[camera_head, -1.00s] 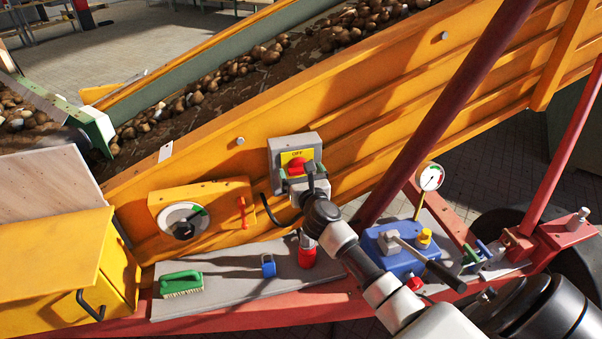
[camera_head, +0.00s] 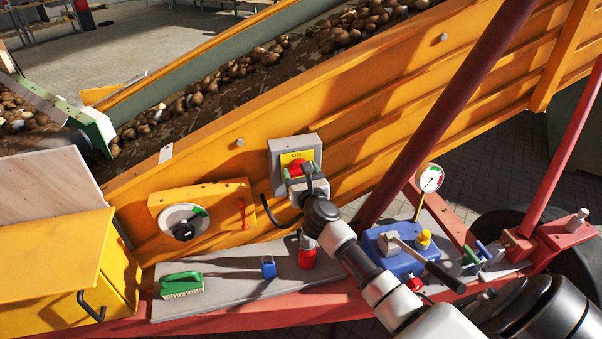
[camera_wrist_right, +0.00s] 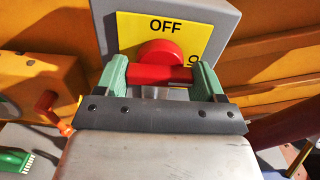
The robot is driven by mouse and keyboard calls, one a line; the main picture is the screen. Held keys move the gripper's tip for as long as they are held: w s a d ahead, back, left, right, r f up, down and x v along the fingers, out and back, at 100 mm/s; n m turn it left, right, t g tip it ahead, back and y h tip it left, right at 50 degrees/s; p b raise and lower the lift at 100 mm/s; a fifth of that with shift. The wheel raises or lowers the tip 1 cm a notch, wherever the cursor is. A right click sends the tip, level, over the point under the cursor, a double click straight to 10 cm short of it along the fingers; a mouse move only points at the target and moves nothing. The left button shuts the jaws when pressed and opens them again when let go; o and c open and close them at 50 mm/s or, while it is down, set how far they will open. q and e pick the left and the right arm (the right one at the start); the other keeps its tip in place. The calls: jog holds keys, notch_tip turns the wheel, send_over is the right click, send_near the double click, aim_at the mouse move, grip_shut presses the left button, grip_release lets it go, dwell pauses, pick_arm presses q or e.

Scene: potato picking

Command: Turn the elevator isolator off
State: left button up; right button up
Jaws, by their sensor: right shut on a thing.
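The elevator isolator is a grey box (camera_head: 313,148) on the orange side of the elevator, with a yellow plate (camera_head: 287,158) marked OFF. Its red knob (camera_wrist_right: 160,62) sits in the middle of the plate, with a red bar handle across it in the right wrist view. My right gripper (camera_wrist_right: 161,76) has its green fingers at both ends of the red bar, shut on it. In the head view my right gripper (camera_head: 296,171) covers part of the knob. Part of another marking shows at the plate's right edge, beside a green finger. My left gripper is not in view.
A green brush (camera_head: 181,284), a blue item (camera_head: 268,266) and a red item (camera_head: 307,257) stand on the grey shelf (camera_head: 225,293). A blue box (camera_head: 400,262) is right of my arm.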

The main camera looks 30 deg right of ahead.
jog(key=n+p, duration=0.3)
jog(key=shift+r+n, duration=0.15)
jog(key=shift+n, duration=0.15)
jog(key=n+p, duration=0.2)
jog(key=n, duration=0.2)
jog(key=shift+n+p, duration=0.3)
jog(key=shift+p, duration=0.1)
jog(key=n+p, duration=0.2)
jog(key=n, duration=0.2)
jog(key=shift+n, duration=0.3)
jog(key=n, duration=0.2)
jog(key=n+p, duration=0.1)
jog(key=n, duration=0.1)
jog(key=shift+f+n, duration=0.2)
jog(key=shift+n, duration=0.1)
jog(key=shift+p, duration=0.3)
jog(key=o, duration=0.9)
jog(key=shift+o, duration=0.2)
jog(key=v, duration=1)
jog(key=shift+s+a, duration=0.15)
jog(key=shift+s, duration=0.25)
